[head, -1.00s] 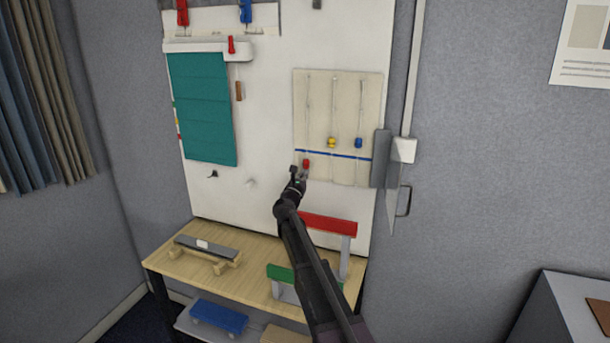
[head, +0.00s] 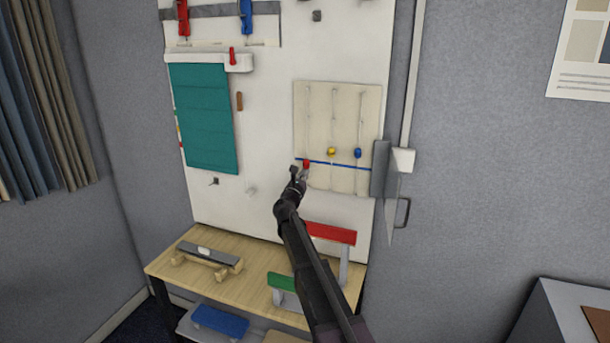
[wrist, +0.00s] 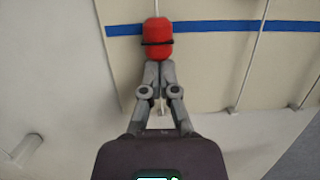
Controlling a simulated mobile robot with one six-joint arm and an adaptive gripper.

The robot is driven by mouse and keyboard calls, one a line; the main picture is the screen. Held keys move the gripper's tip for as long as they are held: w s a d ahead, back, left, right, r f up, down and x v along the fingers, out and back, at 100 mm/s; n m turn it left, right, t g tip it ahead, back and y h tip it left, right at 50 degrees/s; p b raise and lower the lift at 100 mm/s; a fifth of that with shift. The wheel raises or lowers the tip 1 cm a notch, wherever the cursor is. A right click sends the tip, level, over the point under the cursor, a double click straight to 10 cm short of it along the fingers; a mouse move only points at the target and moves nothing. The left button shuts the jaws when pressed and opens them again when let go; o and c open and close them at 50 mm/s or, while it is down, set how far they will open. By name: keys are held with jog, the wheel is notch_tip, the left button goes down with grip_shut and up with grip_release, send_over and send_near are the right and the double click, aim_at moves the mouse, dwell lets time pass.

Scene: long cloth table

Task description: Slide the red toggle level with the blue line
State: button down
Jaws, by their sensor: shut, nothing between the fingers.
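The red toggle (head: 306,164) is on the left cord of the cream panel (head: 345,105). It also shows large in the wrist view (wrist: 158,38). The blue line (head: 345,166) runs across the panel. In the wrist view the line (wrist: 205,27) passes behind the toggle's upper half, so the toggle's middle looks slightly below it. My gripper (wrist: 158,66) is shut and empty, with its fingertips against or just under the toggle's lower end. Contact is hard to tell. In the head view my gripper (head: 300,173) is just below the toggle.
A yellow toggle (head: 331,152) and a blue toggle (head: 358,153) are on cords to the right, above the line. A grey metal plate (head: 380,168) stands at the panel's right edge.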

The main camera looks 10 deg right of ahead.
jog(key=shift+f, duration=0.2)
jog(key=s+a+f+b, duration=0.5)
jog(key=s+f+b, duration=0.1)
jog(key=s, duration=0.2)
jog(key=shift+s, duration=0.25)
dwell(0.3)
jog(key=c, duration=0.7)
grip_release()
jog(key=shift+r, duration=0.1)
jog(key=shift+o, duration=1.3)
jog(key=shift+r, duration=0.25)
jog(key=s+a+r+m+g+h+p, duration=0.1)
jog(key=a+r+g+p, duration=0.2)
jog(key=r+p, duration=0.5)
jog(key=shift+s+a+r+m+g+p, duration=0.25)
jog(key=shift+s+a+m+g+p, duration=0.2)
jog(key=shift+p, duration=2.25)
